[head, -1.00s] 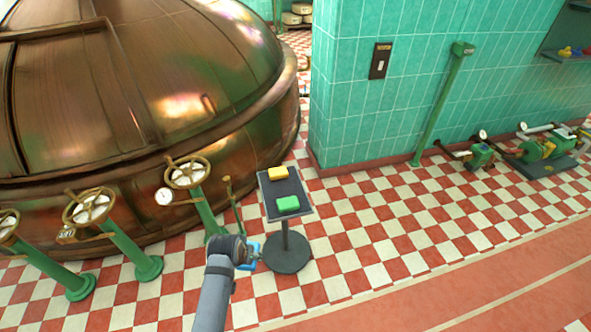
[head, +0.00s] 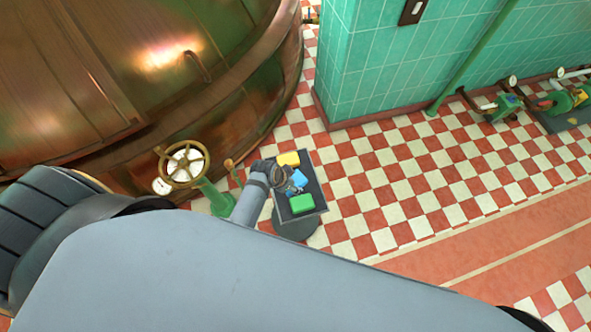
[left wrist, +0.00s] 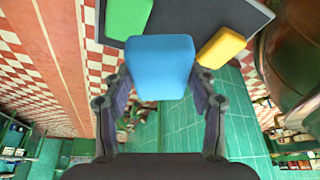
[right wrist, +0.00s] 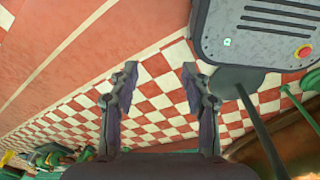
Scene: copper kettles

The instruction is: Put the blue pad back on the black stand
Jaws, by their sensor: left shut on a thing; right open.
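The black stand (head: 315,187) has a flat, tilted-looking top in the head view. A yellow pad (head: 289,159) lies at its far end and a green pad (head: 301,203) at its near end. My left gripper (head: 287,180) is shut on the blue pad (head: 298,179), over the stand top between those two. In the left wrist view the blue pad (left wrist: 160,65) sits between the fingers and partly covers the green pad (left wrist: 122,18). I cannot tell whether it touches the stand. My right gripper (right wrist: 160,70) is open and empty, over the floor.
A large copper kettle (head: 120,80) and a valve wheel (head: 183,165) on a green post stand left of the stand. A green tiled wall (head: 390,70) is behind. My own arm covers the lower head view.

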